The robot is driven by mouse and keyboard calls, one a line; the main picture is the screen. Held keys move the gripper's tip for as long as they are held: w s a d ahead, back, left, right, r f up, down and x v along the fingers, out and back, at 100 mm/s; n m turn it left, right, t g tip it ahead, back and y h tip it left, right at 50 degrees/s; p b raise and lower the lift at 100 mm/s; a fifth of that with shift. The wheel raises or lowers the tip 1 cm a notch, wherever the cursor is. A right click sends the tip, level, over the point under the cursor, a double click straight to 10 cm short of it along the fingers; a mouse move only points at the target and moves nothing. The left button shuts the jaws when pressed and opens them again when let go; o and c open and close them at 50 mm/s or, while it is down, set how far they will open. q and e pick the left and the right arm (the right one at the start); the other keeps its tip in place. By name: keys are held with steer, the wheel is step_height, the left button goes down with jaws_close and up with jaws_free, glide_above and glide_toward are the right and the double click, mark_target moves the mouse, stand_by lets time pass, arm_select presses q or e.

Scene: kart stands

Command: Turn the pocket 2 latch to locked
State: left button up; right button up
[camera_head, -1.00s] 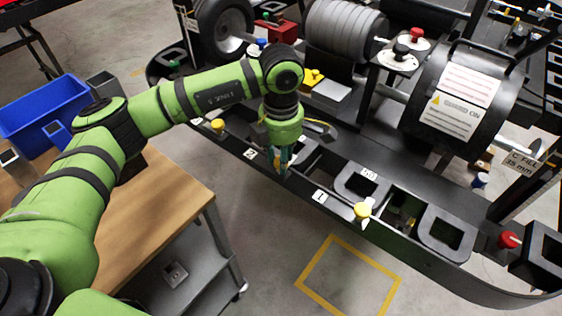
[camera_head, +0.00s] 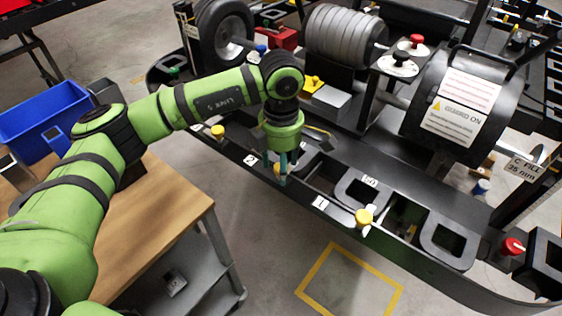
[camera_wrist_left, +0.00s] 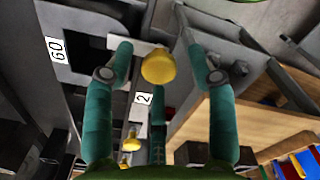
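The pocket 2 latch has a yellow knob (camera_wrist_left: 158,66) with a pale tab (camera_wrist_left: 122,43) reaching left from it in the left wrist view. In the head view the knob (camera_head: 279,168) shows partly behind my fingers, right of the "2" label (camera_head: 251,160). That label also shows in the wrist view (camera_wrist_left: 143,98). My left gripper (camera_head: 276,172) points down at the latch. Its teal fingers (camera_wrist_left: 157,45) are open, one on each side of the knob, with gaps visible in the wrist view. My right gripper is not in view.
Other yellow knobs stand left (camera_head: 218,131) and right (camera_head: 364,217) along the black side rail. A red knob (camera_head: 512,245) is farther right. Label "1" (camera_head: 320,202) marks the neighbouring pocket. A wooden workbench (camera_head: 165,205) stands at left, with open floor between.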

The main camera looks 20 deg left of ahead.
arm_select(q)
steer(key=shift+r, duration=0.1)
step_height(320, 180, up, 12)
stand_by(0.5)
